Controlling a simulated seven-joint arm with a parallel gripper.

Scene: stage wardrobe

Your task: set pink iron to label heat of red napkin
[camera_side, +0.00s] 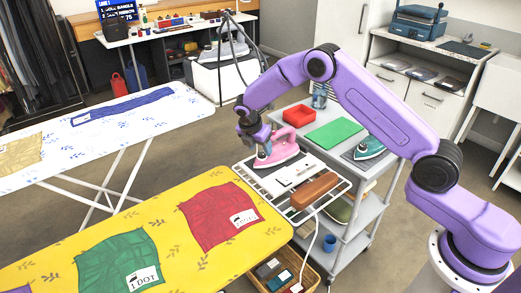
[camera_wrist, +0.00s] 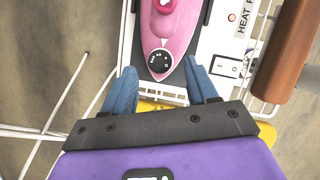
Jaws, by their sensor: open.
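The pink iron (camera_side: 277,153) rests on a white wire-edged shelf at the end of the yellow ironing board. In the wrist view the pink iron (camera_wrist: 168,30) points its tip toward me, with a round black dial (camera_wrist: 159,61) near the tip. My gripper (camera_wrist: 160,66) is open, with one blue finger on each side of the iron's tip and the dial between them. In the side view my gripper (camera_side: 260,138) is just left of the iron. The red napkin (camera_side: 218,216) lies on the yellow board. Its white label (camera_side: 244,219) is too small to read.
The yellow board also holds a green napkin (camera_side: 118,262) labelled "1 DOT". A grey cart (camera_side: 345,135) behind carries a red tray, a green mat and a teal iron (camera_side: 369,148).

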